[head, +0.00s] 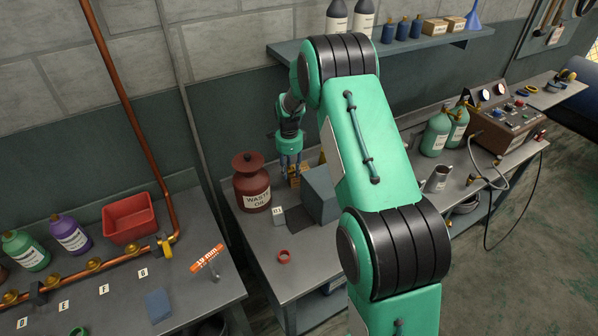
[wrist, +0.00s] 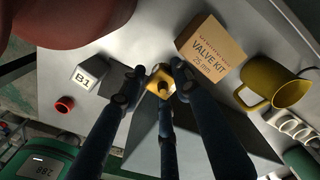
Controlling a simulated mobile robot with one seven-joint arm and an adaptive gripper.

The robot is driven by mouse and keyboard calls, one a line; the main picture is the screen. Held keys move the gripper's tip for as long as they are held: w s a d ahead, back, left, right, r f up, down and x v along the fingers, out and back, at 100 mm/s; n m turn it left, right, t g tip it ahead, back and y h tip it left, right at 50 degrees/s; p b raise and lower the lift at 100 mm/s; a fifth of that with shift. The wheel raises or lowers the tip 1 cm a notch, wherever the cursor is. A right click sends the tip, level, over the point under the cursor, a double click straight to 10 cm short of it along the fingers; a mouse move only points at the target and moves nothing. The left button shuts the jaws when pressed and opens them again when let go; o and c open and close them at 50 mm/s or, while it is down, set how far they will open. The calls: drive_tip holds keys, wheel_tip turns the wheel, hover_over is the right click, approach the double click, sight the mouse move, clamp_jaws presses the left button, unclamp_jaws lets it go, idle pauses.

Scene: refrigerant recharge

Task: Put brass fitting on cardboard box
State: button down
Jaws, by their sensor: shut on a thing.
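The brass fitting (wrist: 161,84) is pinched between the fingertips of my gripper (wrist: 158,80) in the wrist view. In the head view my gripper (head: 290,168) points down behind the grey block, beside the waste oil can. The cardboard box (wrist: 208,52), printed "VALVE KIT 25 mm", lies just right of and above the fitting in the wrist view, close to one fingertip. In the head view the spot around the fingertips is small and partly hidden, so I cannot tell the fitting's height there.
A dark red waste oil can (head: 252,182) stands left of my gripper. A grey block (head: 320,194) is close on the right. A yellow mug (wrist: 270,84) stands beyond the box. The B1 marker (wrist: 88,72) and a red ring (head: 284,256) are on the bench; its front is clear.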

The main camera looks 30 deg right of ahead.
sight(302, 168)
drive_tip(key=w+d+m, duration=0.1)
drive_tip(key=d+m, duration=0.1)
drive_tip(key=d+m+b, duration=0.1)
drive_tip(key=d+m, duration=0.1)
drive_tip(key=w+d+m, duration=0.1)
drive_tip(key=d+m, duration=0.2)
drive_tip(key=shift+w+f, duration=0.3)
drive_tip(key=shift+f, duration=0.05)
drive_tip(key=shift+a, duration=0.1)
drive_tip(key=shift+f+b, duration=0.5)
drive_tip(key=shift+f, duration=1.05)
drive_tip(key=shift+f, duration=0.15)
drive_tip(key=c, duration=1.3)
unclamp_jaws()
drive_tip(key=shift+r+p, duration=0.4)
drive_tip(key=shift+r, duration=1.75)
